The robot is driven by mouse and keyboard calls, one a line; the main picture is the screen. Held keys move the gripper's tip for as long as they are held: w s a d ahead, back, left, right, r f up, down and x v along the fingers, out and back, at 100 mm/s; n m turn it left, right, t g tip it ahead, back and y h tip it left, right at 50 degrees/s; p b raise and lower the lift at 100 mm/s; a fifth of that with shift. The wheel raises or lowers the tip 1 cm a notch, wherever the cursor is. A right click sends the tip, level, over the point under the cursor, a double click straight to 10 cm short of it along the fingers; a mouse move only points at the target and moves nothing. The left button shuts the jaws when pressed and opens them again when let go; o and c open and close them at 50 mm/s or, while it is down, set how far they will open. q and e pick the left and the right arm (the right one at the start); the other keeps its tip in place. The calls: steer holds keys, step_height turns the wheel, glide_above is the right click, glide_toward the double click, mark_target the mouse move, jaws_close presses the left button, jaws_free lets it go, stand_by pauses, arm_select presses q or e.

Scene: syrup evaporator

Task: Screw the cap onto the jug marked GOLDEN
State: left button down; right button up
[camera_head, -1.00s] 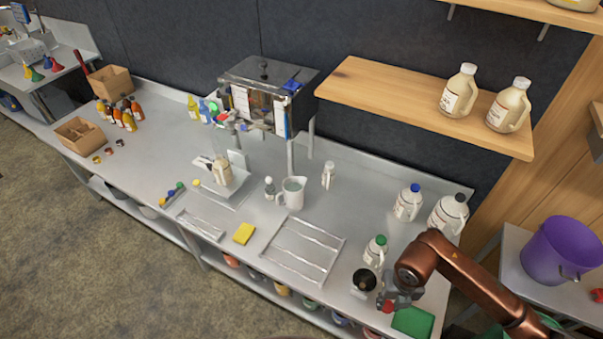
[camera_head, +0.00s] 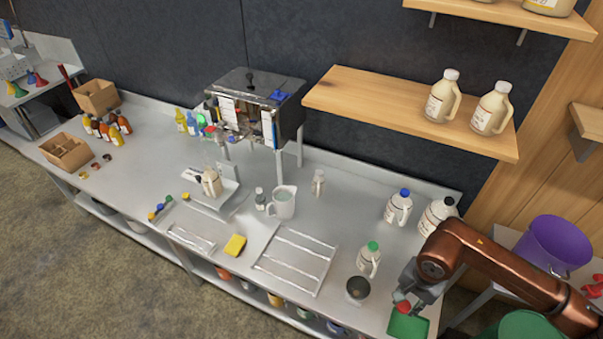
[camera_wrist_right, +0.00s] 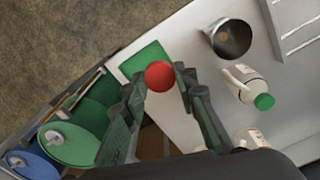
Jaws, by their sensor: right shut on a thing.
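My right gripper (camera_head: 410,297) is shut on a red cap (camera_head: 404,307), held above the green mat (camera_head: 408,325) at the bench's front right. In the right wrist view the red cap (camera_wrist_right: 159,76) shows near the fingertips. A cream jug (camera_head: 211,184) with no cap that I can make out stands on the small platform below the evaporator (camera_head: 258,103). Other jugs wear caps: green (camera_head: 368,260), blue (camera_head: 398,208) and black (camera_head: 438,214). Labels are too small to read, so I cannot tell which jug is marked GOLDEN. My left gripper is out of view.
A dark round bowl (camera_head: 358,289) stands left of my right gripper, close to the green-capped jug. A white pitcher (camera_head: 283,203), yellow sponge (camera_head: 235,245) and wire rack (camera_head: 296,260) occupy the middle. Two jugs stand on the wooden shelf (camera_head: 370,95). A purple bucket (camera_head: 553,243) is at right.

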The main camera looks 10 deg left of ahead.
steer(key=n, duration=0.2)
steer(key=r+n, duration=0.1)
steer(key=n, duration=0.1)
steer(key=d+n, duration=0.1)
steer(key=n, duration=0.1)
steer(key=shift+r, duration=0.35)
